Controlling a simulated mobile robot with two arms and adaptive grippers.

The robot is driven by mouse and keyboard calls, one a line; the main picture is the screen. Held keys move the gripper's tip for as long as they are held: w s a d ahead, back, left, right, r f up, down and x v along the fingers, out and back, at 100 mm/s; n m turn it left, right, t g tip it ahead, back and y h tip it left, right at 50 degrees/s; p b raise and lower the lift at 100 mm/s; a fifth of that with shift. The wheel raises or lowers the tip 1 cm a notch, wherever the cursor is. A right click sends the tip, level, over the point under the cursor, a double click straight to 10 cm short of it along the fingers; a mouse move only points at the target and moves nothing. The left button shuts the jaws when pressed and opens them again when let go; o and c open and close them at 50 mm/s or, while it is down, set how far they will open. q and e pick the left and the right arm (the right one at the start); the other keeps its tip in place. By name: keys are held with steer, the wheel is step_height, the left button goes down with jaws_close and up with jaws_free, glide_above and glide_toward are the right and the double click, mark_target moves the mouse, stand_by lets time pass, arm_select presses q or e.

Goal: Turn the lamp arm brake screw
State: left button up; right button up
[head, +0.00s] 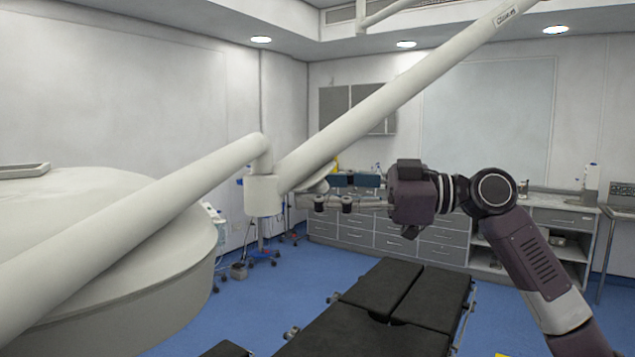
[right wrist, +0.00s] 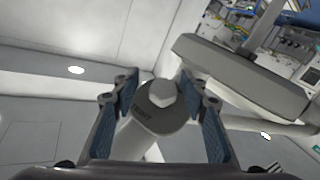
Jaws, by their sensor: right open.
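The white lamp arm (head: 390,105) slopes down from the ceiling at the upper right to an elbow joint (head: 263,195), where a second thick arm section leads off to the lower left. My right gripper (head: 312,192) reaches in from the right and points at this joint. In the right wrist view its two blue-padded fingers (right wrist: 164,92) are open. Between them in the picture shows a round grey cap with lettering, with a pale brake screw (right wrist: 160,94) on it. I cannot tell whether a finger touches the screw. My left gripper is out of view.
A large white lamp head (head: 130,235) fills the left side. A black operating table (head: 380,310) stands below my right arm. Drawer cabinets (head: 440,245) and a counter line the back wall. Blue floor is free around the table.

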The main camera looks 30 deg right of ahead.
steer(key=shift+s+a+r, duration=0.15)
steer(key=shift+s+a, duration=0.05)
steer(key=shift+s, duration=0.05)
steer(key=shift+c, duration=0.5)
steer(key=shift+w, duration=0.1)
jaws_close()
steer(key=shift+r+g+p, duration=0.15)
steer(key=shift+g+p, duration=0.15)
steer(key=shift+p, duration=0.25)
steer(key=n+g+y+p, duration=0.1)
steer(key=g+p, duration=0.1)
steer(key=p, duration=0.1)
steer(key=g+y+p, duration=0.1)
steer(key=g+p, duration=0.2)
steer(key=n+g+y+p, duration=0.1)
steer(key=g+p, duration=0.1)
steer(key=p, duration=0.2)
steer(key=shift+r+n+g, duration=0.3)
steer(key=shift+g, duration=0.1)
steer(key=shift+f+n+g+y+p, duration=0.2)
steer(key=shift+g+p, duration=0.25)
steer(key=shift+g, duration=0.15)
steer(key=shift+f+n+g+y+p, duration=0.1)
steer(key=shift+n+g+p, duration=0.1)
steer(key=shift+g+p, duration=0.7)
steer(key=shift+g, duration=0.7)
steer(key=shift+f+n+g, duration=0.15)
steer(key=shift+n+g, duration=0.25)
steer(key=shift+o, duration=0.5)
jaws_free()
